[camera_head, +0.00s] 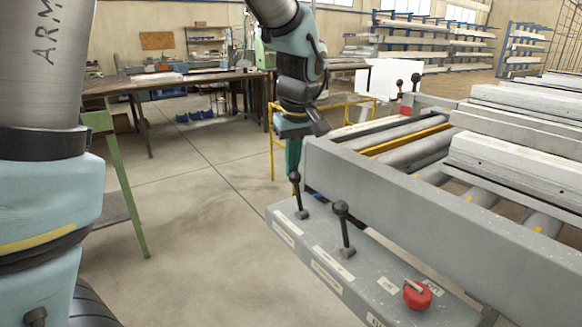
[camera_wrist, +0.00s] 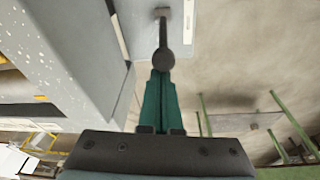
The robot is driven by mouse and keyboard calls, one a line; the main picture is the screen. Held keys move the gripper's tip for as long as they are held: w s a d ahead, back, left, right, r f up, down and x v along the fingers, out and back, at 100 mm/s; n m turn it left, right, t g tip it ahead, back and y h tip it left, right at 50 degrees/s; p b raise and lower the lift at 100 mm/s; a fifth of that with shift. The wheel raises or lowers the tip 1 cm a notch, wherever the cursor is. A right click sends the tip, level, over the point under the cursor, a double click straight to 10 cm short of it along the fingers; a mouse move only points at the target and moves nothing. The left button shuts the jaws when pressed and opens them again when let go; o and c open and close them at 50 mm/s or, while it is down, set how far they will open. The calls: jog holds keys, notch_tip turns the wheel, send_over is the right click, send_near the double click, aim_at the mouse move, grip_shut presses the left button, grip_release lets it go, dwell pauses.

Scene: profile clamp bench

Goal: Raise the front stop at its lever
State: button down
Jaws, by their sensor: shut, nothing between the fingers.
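A grey control ledge (camera_head: 318,246) on the near side of the roller bench carries two black ball-topped levers. The left lever (camera_head: 299,195) stands nearly upright beneath my gripper (camera_head: 293,155); the second lever (camera_head: 344,228) stands to its right. The labels are too small to read, so I cannot tell which lever is the front stop's. In the wrist view my green gripper fingers (camera_wrist: 158,98) are shut together, with their tips right by the ball of a lever (camera_wrist: 163,58). I cannot tell whether they touch it. The front stop itself is not clearly identifiable.
A red rotary knob (camera_head: 417,295) sits on the ledge further right. The bench's grey side beam (camera_head: 430,205) rises behind the levers, with rollers and pale profiles beyond. The floor (camera_head: 190,230) left of the ledge is clear.

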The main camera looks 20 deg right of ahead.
jog(key=shift+s, duration=0.2)
jog(key=b, duration=0.1)
jog(key=s+t+b, duration=0.1)
jog(key=b, duration=0.1)
jog(key=shift+s+d+t, duration=0.2)
jog(key=shift+t, duration=0.1)
jog(key=shift+s+d+r+t+y+b, duration=0.15)
jog(key=shift+s+t+b, duration=0.65)
jog(key=shift+b, duration=1.25)
jog(key=shift+s+d+r+t+y+b, duration=0.15)
jog(key=shift+s+t+b, duration=0.6)
jog(key=shift+b, duration=1.3)
jog(key=shift+s+d+t+y+b, duration=0.2)
jog(key=shift+s+t+b, duration=0.55)
jog(key=shift+b, duration=1.3)
jog(key=shift+s, duration=0.3)
jog(key=shift+w, duration=0.1)
